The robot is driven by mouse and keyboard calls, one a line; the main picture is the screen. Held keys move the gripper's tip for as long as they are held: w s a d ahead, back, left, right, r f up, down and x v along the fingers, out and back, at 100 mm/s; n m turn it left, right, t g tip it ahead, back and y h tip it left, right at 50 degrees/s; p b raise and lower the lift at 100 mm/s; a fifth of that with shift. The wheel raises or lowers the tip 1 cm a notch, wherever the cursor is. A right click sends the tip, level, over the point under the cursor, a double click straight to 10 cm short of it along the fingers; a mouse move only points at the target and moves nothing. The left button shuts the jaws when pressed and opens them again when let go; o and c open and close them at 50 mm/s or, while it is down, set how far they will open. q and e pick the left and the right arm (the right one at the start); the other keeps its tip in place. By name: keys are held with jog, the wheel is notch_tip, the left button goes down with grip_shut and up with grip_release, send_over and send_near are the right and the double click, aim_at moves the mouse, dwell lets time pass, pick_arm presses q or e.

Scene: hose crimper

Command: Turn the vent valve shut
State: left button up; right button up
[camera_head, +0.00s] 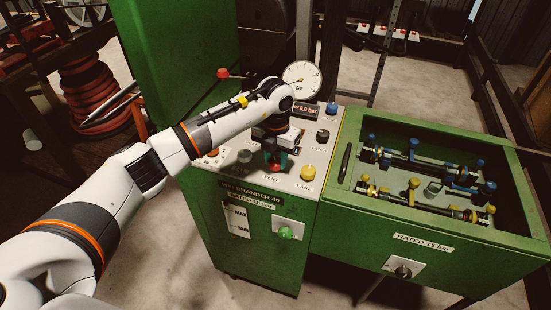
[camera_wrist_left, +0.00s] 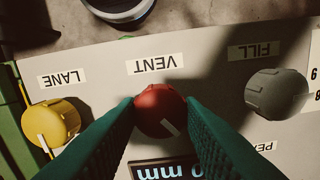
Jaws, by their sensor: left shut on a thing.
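The vent valve is a round red knob (camera_wrist_left: 160,108) above the VENT label on the sloping panel (camera_wrist_left: 215,85). In the left wrist view it sits between the two green fingers of my left gripper (camera_wrist_left: 162,115), which touch its sides. A white mark on the knob points down and right in that view. In the head view my left gripper (camera_head: 276,160) reaches down onto the panel at VENT, and a little red of the knob shows between the fingers. My right gripper is in neither view.
The yellow LANE knob (camera_wrist_left: 50,122) and the grey FILL knob (camera_wrist_left: 275,94) flank the vent knob. A gauge (camera_head: 301,79) and a 0.0 bar display (camera_head: 306,109) stand behind. A green tray (camera_head: 440,238) with hose fittings lies to the right.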

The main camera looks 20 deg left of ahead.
aim_at(276, 160)
pick_arm(q)
jog(key=n, duration=0.5)
jog(key=shift+n+b, duration=0.3)
jog(key=shift+b, duration=0.05)
jog(key=n, duration=0.4)
jog(key=shift+r+n, duration=0.1)
jog(key=shift+n, duration=0.3)
jog(key=o, duration=1)
jog(key=shift+c, duration=0.2)
notch_tip(276, 160, up, 12)
jog(key=b, duration=0.3)
